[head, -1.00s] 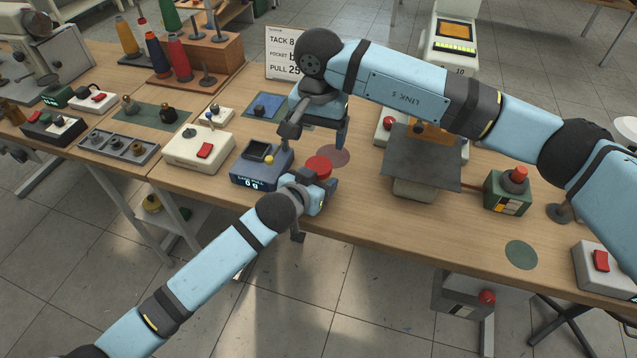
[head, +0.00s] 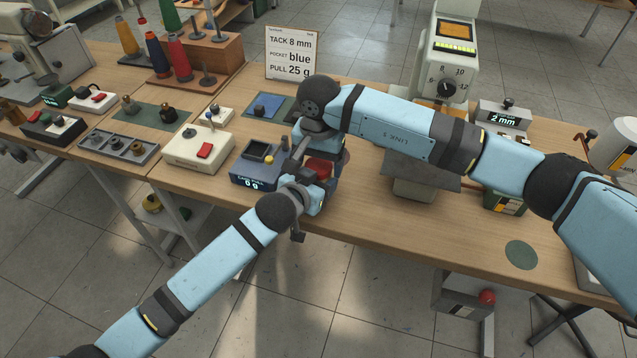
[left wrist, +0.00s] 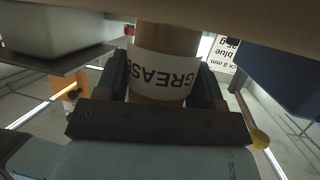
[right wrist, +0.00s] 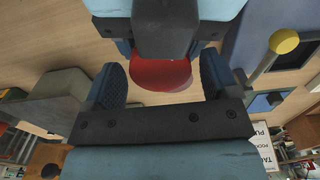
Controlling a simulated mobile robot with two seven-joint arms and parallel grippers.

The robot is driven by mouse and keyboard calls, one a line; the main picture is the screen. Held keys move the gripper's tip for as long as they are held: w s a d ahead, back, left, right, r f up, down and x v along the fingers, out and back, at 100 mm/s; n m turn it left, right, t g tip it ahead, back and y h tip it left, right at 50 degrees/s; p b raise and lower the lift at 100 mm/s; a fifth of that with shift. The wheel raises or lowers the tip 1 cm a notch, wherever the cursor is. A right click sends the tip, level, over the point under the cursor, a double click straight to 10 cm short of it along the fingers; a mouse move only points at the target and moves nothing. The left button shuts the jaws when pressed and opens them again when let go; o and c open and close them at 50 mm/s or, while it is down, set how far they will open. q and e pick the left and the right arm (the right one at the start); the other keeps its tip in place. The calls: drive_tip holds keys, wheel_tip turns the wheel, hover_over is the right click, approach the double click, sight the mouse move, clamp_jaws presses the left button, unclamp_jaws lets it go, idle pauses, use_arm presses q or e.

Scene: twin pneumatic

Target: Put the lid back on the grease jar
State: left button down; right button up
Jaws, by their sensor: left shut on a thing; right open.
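The grease jar (left wrist: 165,65) is a tan cylinder with a white GREASE label. My left gripper (left wrist: 163,88) is shut around its side; in the head view this gripper (head: 316,188) is at the table's front edge and hides the jar body. The red lid (head: 321,169) shows just beyond it and appears to be on top of the jar; I cannot tell whether it is seated. My right gripper (head: 322,156) is open above the lid. In the right wrist view the lid (right wrist: 160,74) lies between its spread fingers, partly covered by my left gripper.
A blue scale (head: 252,178) with a yellow knob stands close to the left of the jar. A grey plate on a stand (head: 420,178) is to the right. A sign (head: 291,54) stands behind. The front table to the right, around a green disc (head: 521,254), is clear.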

drive_tip(key=shift+c, duration=0.5)
drive_tip(key=c, duration=0.8)
drive_tip(key=shift+m, duration=1.7)
drive_tip(key=shift+c, duration=0.2)
drive_tip(key=o, duration=1)
drive_tip(key=shift+r, duration=2.25)
